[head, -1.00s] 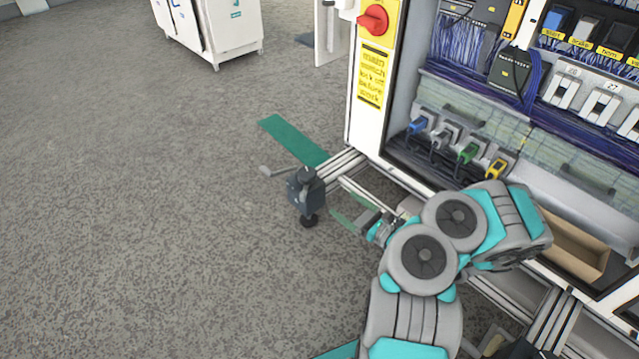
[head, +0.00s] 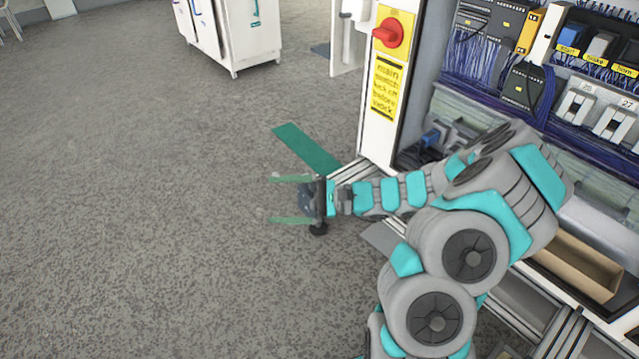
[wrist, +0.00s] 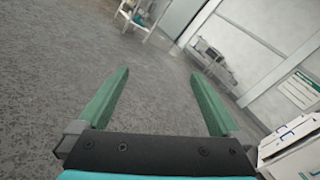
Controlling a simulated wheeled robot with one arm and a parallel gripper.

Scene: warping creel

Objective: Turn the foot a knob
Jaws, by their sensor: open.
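My gripper (head: 274,199) reaches left from the cabinet's lower corner in the head view, its two green fingers spread wide. The machine's dark foot (head: 318,229) is at the end of the frame rail there, mostly hidden behind my gripper; its lower pad shows just below. The foot's knob is largely covered in the head view, and I cannot tell whether a finger touches it. In the wrist view my open fingers (wrist: 158,75) have only floor and distant furniture between them, with no knob visible.
The electrical cabinet with a red main switch (head: 393,33) stands at the right. A green floor strip (head: 305,148) lies behind my gripper. A white cabinet (head: 235,35) stands at the back. The grey floor to the left is clear.

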